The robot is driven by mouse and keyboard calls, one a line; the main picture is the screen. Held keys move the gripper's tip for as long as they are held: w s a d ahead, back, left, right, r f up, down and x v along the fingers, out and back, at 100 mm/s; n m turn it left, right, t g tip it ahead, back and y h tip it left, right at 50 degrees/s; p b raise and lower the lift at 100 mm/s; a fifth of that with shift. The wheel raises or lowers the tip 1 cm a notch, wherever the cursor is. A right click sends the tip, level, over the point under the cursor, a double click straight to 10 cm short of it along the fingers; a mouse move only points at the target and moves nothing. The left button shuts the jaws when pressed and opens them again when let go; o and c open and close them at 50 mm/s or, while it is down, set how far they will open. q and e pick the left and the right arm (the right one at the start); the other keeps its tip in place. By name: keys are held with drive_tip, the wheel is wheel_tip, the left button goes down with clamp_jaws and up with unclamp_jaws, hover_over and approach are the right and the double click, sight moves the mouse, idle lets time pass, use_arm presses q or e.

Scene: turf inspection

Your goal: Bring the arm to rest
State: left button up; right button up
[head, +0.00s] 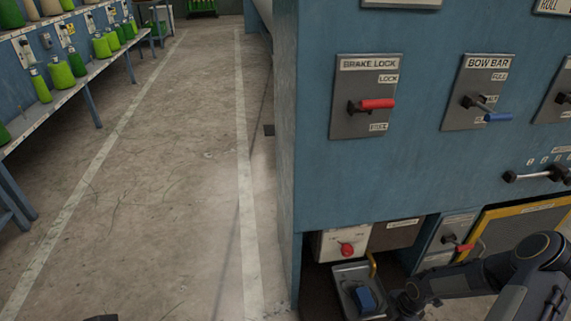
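My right arm (490,273) comes in from the lower right and reaches left, low in front of the blue machine. Its dark gripper end (411,296) is near the bottom edge, beside a grey plate (343,275) with a dark blue handle (366,298). I cannot tell whether it touches the handle, or whether its fingers are open or shut.
The blue machine panel (430,190) carries a red-handled brake lock lever (372,104) and a blue-handled bow bar lever (491,113). A red knob (347,249) and another red lever (462,247) sit low near my arm. Open floor (150,180) lies left, beside a bench (70,92) with green bottles.

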wheel_tip(320, 180, up, 24)
drive_tip(key=m+t+h, duration=0.2)
drive_tip(key=m, duration=0.7)
drive_tip(key=s+a+r+m+t+y, duration=0.4)
drive_tip(key=s+a+r+m, duration=0.7)
drive_tip(key=s+a+r, duration=0.35)
wheel_tip(320, 180, up, 36)
drive_tip(key=p, duration=3.5)
drive_tip(key=shift+s+d+f+m+p, duration=0.2)
drive_tip(key=shift+s+m+p, duration=0.1)
